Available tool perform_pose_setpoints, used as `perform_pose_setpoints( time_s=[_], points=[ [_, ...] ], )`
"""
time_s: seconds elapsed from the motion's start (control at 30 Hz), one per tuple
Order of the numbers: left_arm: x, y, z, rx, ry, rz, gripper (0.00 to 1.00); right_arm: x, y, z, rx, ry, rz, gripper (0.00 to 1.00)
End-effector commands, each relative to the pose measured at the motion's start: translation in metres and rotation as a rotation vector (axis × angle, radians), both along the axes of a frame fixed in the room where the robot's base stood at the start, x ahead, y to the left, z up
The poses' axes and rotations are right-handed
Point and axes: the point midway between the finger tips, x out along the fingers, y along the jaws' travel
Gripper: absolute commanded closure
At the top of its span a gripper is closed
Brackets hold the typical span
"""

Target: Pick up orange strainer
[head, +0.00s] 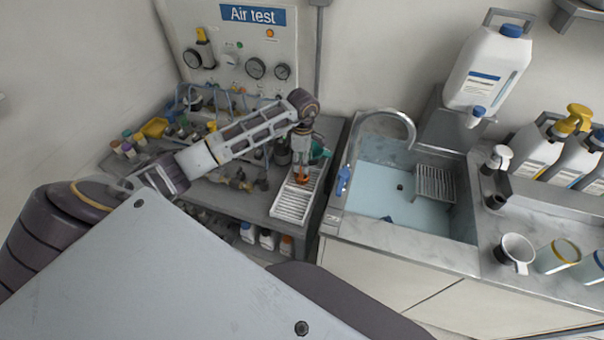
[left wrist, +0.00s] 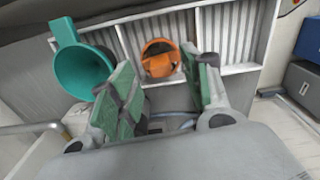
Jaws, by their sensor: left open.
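The orange strainer (head: 301,178) sits on a white ribbed tray (head: 291,207) at the right end of the workbench. In the left wrist view the orange strainer (left wrist: 159,60) lies in the tray's middle section, ahead of and between my fingers. My left gripper (head: 302,166) is just above it in the head view; its green-padded fingers (left wrist: 163,85) are open and apart in the left wrist view, with nothing between them. Whether the fingers touch the strainer cannot be told. My right gripper is not in view.
A teal funnel (left wrist: 85,68) stands left of my left gripper in the wrist view, close to the finger. A sink (head: 400,195) with a tap is to the right. Fittings and small bottles crowd the bench left of the tray.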

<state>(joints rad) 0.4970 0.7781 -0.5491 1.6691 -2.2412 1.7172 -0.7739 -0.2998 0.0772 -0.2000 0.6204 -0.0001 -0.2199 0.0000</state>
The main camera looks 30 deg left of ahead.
Motion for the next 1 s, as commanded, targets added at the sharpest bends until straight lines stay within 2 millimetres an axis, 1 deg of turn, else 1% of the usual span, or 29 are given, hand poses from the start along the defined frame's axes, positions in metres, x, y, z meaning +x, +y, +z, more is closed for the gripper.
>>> perform_pose_setpoints(
  time_s=[0.2,0.3,0.4,0.93,1.0],
  points=[
    [-0.002,0.002,-0.02,-0.001,0.003,0.001,0.52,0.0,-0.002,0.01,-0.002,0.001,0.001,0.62],
    [-0.001,0.002,-0.03,-0.002,0.002,0.0,0.52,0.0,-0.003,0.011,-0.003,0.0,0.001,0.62],
    [-0.001,0.002,-0.037,0.0,0.001,0.0,0.52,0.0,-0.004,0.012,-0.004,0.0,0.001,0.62],
    [-0.001,0.003,-0.039,0.0,0.0,0.0,0.52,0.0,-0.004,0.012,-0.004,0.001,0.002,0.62],
    [-0.001,0.003,-0.039,0.0,0.0,0.0,0.61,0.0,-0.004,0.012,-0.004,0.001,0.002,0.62]
  ],
)
